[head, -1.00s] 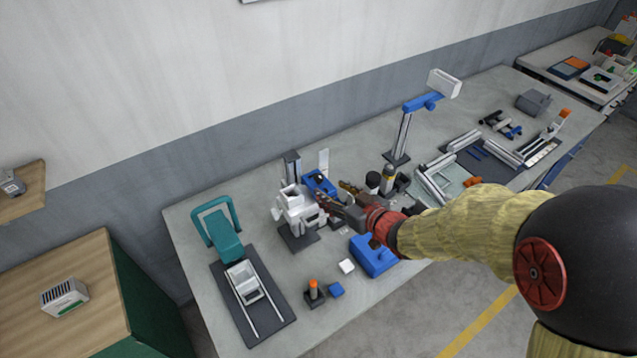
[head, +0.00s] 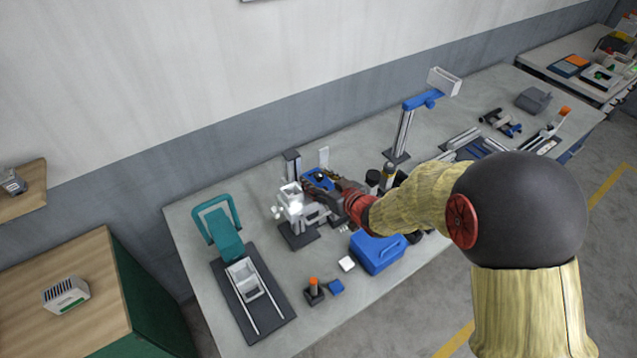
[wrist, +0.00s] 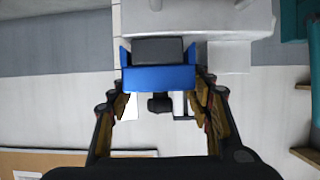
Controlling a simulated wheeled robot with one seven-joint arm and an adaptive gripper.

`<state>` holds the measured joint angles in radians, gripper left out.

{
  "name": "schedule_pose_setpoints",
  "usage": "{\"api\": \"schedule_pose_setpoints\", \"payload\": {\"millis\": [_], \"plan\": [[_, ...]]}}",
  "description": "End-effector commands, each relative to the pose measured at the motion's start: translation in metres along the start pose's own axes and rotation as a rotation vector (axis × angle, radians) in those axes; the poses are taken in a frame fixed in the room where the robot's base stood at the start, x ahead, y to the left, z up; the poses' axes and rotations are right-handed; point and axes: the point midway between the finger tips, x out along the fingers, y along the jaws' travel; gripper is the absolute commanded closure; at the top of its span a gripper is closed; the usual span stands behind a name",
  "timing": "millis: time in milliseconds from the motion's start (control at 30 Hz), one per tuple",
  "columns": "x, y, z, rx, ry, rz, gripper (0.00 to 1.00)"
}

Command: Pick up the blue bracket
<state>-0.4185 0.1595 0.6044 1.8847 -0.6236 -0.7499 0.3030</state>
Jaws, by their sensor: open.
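The blue bracket (head: 318,179) sits at the back of the small machine on the table, seen in the head view just past my fingertips. In the wrist view the blue bracket (wrist: 158,78) shows a broad blue face with a dark block behind it. My gripper (wrist: 163,90) is open, with one finger at each side of the bracket's blue face. I cannot tell whether the fingers touch it. In the head view my gripper (head: 326,187) partly covers the bracket.
A white and grey machine (head: 293,200) stands left of my gripper, with a dark post (head: 291,164) behind it. A blue box with a handle (head: 376,254) and a small white block (head: 346,264) lie in front. A teal-framed device (head: 222,235) is farther left. A blue-armed lamp (head: 404,130) stands at right.

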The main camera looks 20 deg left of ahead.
Motion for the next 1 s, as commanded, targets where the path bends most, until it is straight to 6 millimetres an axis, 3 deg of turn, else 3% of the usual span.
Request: {"api": "schedule_pose_setpoints", "payload": {"millis": [700, 1000], "plan": [[-0.0005, 0.0003, 0.0, 0.0, 0.0, 0.0, 0.89], [-0.001, 0.0004, -0.0029, 0.0, 0.002, 0.0, 0.9]]}}
